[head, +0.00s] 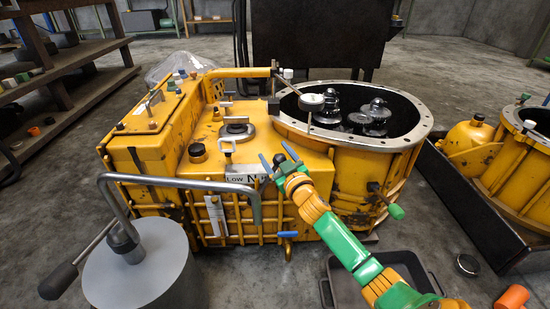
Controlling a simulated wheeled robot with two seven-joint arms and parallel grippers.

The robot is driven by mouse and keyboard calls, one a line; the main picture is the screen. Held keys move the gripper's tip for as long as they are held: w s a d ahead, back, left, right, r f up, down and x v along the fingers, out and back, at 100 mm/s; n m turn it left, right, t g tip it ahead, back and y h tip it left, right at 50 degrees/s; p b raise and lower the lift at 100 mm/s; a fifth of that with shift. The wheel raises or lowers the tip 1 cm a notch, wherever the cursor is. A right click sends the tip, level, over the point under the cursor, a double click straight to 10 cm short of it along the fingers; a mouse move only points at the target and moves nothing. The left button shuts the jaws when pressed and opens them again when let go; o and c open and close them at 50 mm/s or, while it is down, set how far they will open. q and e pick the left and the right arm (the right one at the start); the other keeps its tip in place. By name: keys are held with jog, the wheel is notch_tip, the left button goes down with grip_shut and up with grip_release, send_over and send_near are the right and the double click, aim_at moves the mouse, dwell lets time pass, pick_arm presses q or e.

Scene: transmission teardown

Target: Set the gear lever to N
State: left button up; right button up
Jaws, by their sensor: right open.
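The yellow transmission housing (310,160) fills the middle of the head view. A white gear plate (247,179) on its front upper edge reads "Low" and "N"; the plate's right end is hidden behind my right gripper. A small grey T-shaped handle (227,148) stands just above the plate's left part, near "Low"; I cannot tell for sure that it is the gear lever. My right gripper (278,157) has its blue fingers spread, empty, just right of the plate and above the housing top. My left gripper is not in view.
A grey bent pipe (180,183) on a grey drum (140,270) crosses before the housing at left. A dial gauge (311,102) sits by the open bell rim (400,140). A black tray (345,290) lies below my right arm. A second yellow housing (520,180) stands right.

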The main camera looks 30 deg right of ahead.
jog(key=shift+w, duration=0.1)
grip_shut()
dwell(1.4)
